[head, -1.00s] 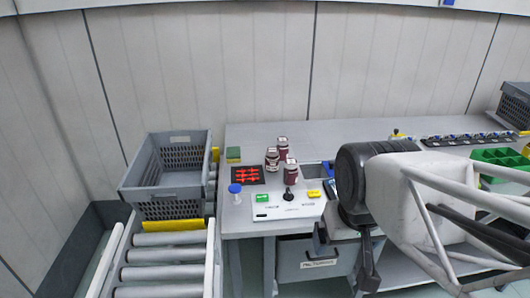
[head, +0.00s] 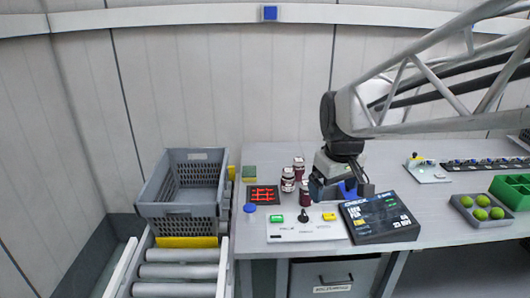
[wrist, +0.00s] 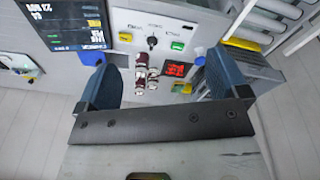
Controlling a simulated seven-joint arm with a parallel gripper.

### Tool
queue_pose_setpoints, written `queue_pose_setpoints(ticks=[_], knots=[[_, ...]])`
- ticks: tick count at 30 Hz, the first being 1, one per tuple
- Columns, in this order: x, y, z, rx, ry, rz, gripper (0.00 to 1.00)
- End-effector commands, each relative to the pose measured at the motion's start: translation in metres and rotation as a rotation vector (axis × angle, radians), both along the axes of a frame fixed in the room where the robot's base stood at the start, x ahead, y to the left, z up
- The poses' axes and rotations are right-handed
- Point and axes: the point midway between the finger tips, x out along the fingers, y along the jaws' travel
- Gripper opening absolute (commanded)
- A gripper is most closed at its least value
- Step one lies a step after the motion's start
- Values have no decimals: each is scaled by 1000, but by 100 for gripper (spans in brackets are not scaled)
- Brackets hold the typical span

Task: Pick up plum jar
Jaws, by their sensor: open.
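Three dark plum-coloured jars with pale labels stand close together on the grey table: a back jar (head: 299,165), a left jar (head: 288,181) and a front jar (head: 305,194). I cannot read which is the plum jar. My gripper (head: 341,191) is open and empty, just right of the jars and above the table. In the wrist view, the jars (wrist: 141,72) appear between the two blue fingers of my gripper (wrist: 162,60), some distance beyond them. No finger touches a jar.
A white panel with buttons (head: 285,231) lies in front of the jars, a black-red pad (head: 263,194) to their left. A scale with display (head: 380,218) stands right. A grey crate (head: 178,210) sits on the roller conveyor (head: 178,270). A tray of green fruit (head: 467,214) is far right.

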Motion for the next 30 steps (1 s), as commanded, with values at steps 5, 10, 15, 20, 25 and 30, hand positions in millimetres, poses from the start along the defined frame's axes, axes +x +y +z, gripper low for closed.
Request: queue_pose_setpoints(ticks=[5, 10, 15, 20, 25, 30], knots=[[48, 3, -1, -13, 20, 92, 93], [91, 6, -5, -25, 35, 181, 93], [135, 9, -12, -35, 50, 270, 93], [176, 13, -22, -44, 65, 354, 93], [218, 17, -36, -51, 80, 444, 93], [260, 21, -54, -58, 95, 533, 93]])
